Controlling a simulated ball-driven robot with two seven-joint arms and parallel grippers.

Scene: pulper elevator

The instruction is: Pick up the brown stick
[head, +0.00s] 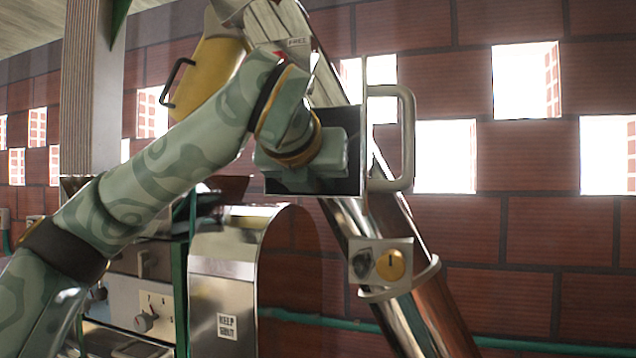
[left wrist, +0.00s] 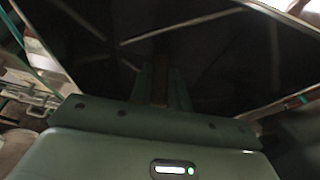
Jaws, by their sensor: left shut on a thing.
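My left gripper (head: 318,165) reaches into the dark square opening (head: 345,128) of a metal chute, and its fingers are hidden in the head view. In the left wrist view the fingers of my left gripper (left wrist: 161,88) are close together in deep shadow. A narrow, dim brownish strip between them looks like the brown stick (left wrist: 160,84); its length and ends cannot be made out. In the head view the stick does not show. My right gripper is in neither view.
A grey handle (head: 405,140) stands beside the opening. A shiny pipe (head: 435,315) with a latch (head: 390,264) slopes below it. A metal machine cover (head: 225,285) and control panel (head: 150,310) are below my arm. A brick wall (head: 530,235) stands behind.

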